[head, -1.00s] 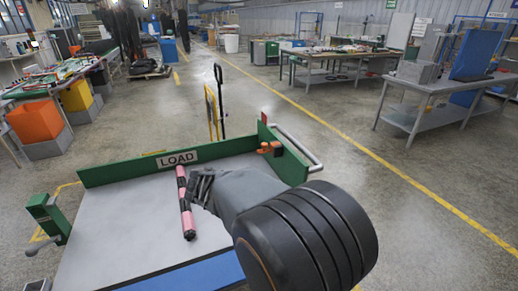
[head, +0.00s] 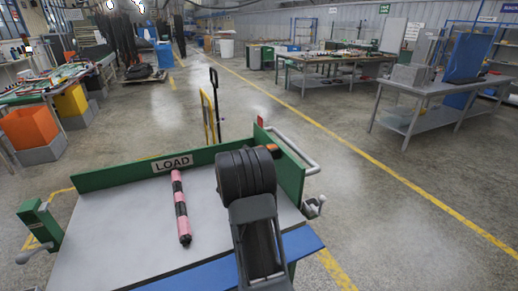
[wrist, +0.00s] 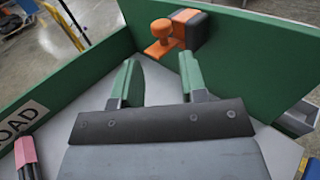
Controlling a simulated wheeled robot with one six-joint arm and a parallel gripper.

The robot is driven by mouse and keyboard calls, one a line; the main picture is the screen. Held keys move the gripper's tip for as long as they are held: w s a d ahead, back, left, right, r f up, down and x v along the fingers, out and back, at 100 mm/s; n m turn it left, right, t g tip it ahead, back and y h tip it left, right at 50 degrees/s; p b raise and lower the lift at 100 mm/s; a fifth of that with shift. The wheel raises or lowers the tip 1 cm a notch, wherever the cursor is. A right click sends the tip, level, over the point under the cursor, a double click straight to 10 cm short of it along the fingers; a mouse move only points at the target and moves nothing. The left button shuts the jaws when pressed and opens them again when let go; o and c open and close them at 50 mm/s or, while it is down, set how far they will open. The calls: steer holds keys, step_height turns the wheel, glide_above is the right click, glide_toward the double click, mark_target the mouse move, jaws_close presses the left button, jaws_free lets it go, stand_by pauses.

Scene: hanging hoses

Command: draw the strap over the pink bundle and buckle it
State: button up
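The pink bundle (head: 181,205), banded pink and black, lies lengthwise on the grey deck of the cart. Its end also shows at the lower left of the wrist view (wrist: 27,158). An orange tab with a round knob (wrist: 160,38) sticks out of an orange and black housing (wrist: 187,22) on the green side wall; I take it for the strap's end. No strap lies over the bundle. My gripper (wrist: 158,80) is open and empty, its green-tipped fingers pointing toward the tab and short of it. In the head view my arm hides the gripper.
A green post with a grey fitting (head: 40,222) stands at the deck's left edge, perhaps the buckle. The green back wall carries a LOAD sign (head: 172,162). A metal handrail (head: 297,150) runs outside the right wall. The deck left of the bundle is clear.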

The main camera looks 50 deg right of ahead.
steer(key=p+x, duration=0.1)
steer(key=x, duration=0.8)
steer(key=shift+d, duration=0.25)
